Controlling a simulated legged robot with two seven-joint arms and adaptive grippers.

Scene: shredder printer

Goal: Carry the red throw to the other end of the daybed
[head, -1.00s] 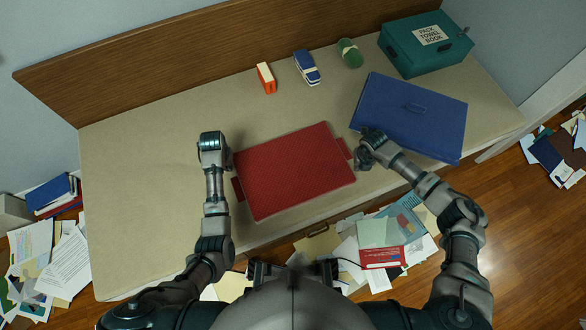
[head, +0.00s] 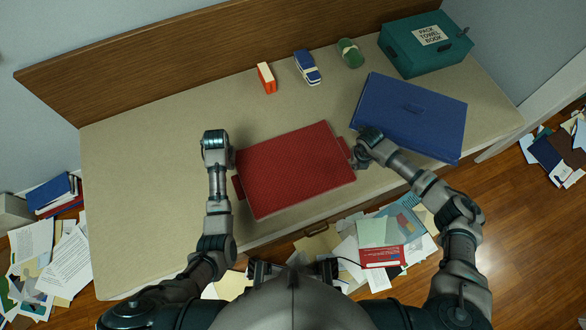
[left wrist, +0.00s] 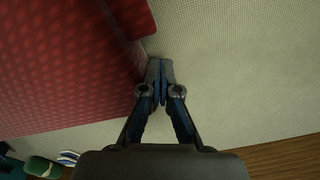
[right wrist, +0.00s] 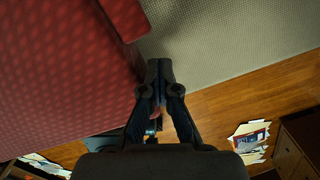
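The red throw (head: 295,170) lies as a flat rectangle on the daybed (head: 140,190), near its front edge, with a small red tab on its left side and another on its right. My left gripper (head: 216,160) is at the throw's left side, beside its upper left corner. In the left wrist view its fingertips (left wrist: 161,72) are together with nothing visible between them, beside the throw's edge. My right gripper (head: 362,160) is at the throw's right side, near the right tab. In the right wrist view its fingertips (right wrist: 159,70) are together beside the throw, apparently empty.
A blue case (head: 410,118) lies close beyond my right gripper. A teal box (head: 425,45), green roll (head: 350,53), blue bundle (head: 306,68) and orange book (head: 266,78) stand toward the wooden backboard (head: 180,55). The daybed's left end is clear. Papers (head: 385,235) litter the floor.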

